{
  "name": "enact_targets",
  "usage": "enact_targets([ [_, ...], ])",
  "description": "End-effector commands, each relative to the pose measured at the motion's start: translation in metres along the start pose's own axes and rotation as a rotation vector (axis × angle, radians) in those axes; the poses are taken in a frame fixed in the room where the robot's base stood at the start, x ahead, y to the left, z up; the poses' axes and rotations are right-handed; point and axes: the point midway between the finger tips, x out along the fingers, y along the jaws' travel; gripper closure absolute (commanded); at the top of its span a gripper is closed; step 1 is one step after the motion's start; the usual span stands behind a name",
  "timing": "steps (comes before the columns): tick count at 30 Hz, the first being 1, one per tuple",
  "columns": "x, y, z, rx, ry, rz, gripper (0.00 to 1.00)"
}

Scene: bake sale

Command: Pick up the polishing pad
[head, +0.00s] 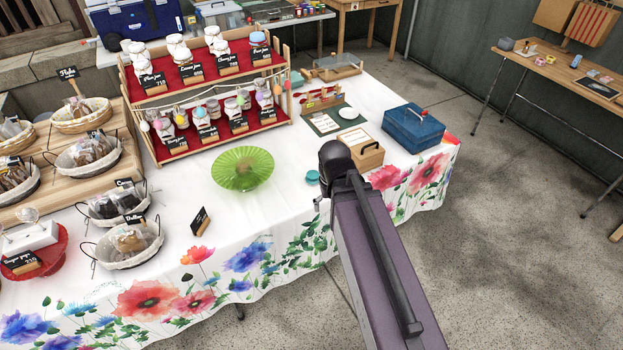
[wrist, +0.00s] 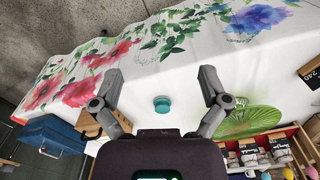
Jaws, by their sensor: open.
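A small round teal piece, which looks like the polishing pad (head: 312,177), lies on the white tablecloth near the table's front edge, just left of my arm's end. In the wrist view the pad (wrist: 162,104) lies below my gripper (wrist: 160,76), between its two spread fingers and apart from both. My gripper is open and empty. In the head view my arm hides most of the gripper.
A green glass dish (head: 243,168) stands left of the pad. A wooden box (head: 365,153) and a blue box (head: 413,128) stand to its right. A tiered jar stand (head: 210,85) is behind. A small black sign (head: 200,221) stands front left.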

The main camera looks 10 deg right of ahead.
Motion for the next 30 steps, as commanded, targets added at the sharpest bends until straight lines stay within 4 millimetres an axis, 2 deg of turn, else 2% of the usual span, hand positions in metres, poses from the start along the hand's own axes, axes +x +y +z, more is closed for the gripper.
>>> enact_targets([
  [5, 0.004, 0.000, -0.045, -0.016, 0.000, 0.000, 0.00],
  [8, 0.007, 0.001, -0.081, -0.033, 0.000, 0.000, 0.00],
  [15, 0.016, 0.007, -0.182, -0.075, 0.000, 0.000, 0.00],
  [18, 0.018, 0.007, -0.219, -0.095, 0.000, 0.000, 0.00],
  [21, 0.021, 0.007, -0.248, -0.110, 0.000, 0.000, 0.00],
  [25, 0.022, 0.007, -0.272, -0.125, 0.000, 0.000, 0.00],
  [30, 0.023, 0.007, -0.281, -0.131, 0.000, 0.000, 0.00],
])
